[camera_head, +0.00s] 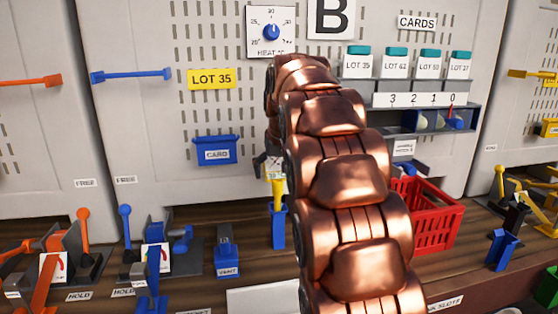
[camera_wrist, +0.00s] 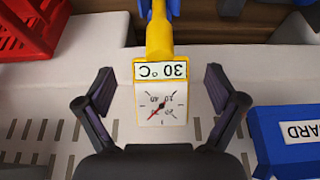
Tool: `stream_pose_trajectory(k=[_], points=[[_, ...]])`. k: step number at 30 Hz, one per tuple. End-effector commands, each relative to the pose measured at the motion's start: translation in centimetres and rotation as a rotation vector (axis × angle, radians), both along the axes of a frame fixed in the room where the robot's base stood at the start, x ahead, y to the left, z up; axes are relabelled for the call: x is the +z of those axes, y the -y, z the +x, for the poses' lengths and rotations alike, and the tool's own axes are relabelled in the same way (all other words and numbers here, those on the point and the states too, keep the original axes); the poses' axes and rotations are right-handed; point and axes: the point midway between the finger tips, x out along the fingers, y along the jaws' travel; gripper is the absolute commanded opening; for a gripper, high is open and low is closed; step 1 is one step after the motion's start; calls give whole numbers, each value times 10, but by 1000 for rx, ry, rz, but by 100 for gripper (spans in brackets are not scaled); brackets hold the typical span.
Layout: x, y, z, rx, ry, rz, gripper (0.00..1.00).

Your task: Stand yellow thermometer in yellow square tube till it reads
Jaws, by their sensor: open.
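The yellow thermometer (camera_head: 278,186) stands upright in a blue square tube (camera_head: 279,228) on the wooden bench. In the wrist view the thermometer (camera_wrist: 160,45) has a yellow stem, a white "30 °C" plate and a round-scaled dial with a red needle, all upside down. A bit of the blue tube (camera_wrist: 173,8) shows at the top edge. My gripper (camera_wrist: 160,85) is open, with one finger on each side of the thermometer head and a gap on both sides. In the head view my arm hides most of the gripper. I cannot make out a yellow square tube clearly.
A blue CARD box (camera_head: 215,150) hangs on the panel left of my gripper. A red crate (camera_head: 430,215) stands right of my arm. A HEAT dial (camera_head: 271,32) is above. Blue levers (camera_head: 125,225) stand at left; another blue holder (camera_head: 501,250) stands at right.

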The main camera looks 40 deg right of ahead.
Motion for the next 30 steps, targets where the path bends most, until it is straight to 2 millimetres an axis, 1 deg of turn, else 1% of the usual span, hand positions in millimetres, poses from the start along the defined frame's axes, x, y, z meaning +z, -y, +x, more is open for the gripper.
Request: stream_pose_trajectory(k=[3,9,13,20,30], points=[[-11,2,4,0,-5,2,94],[-23,3,9,0,-3,1,94],[-27,4,9,0,-3,1,94],[-27,4,10,0,-2,1,94],[-27,4,10,0,-1,0,58]])
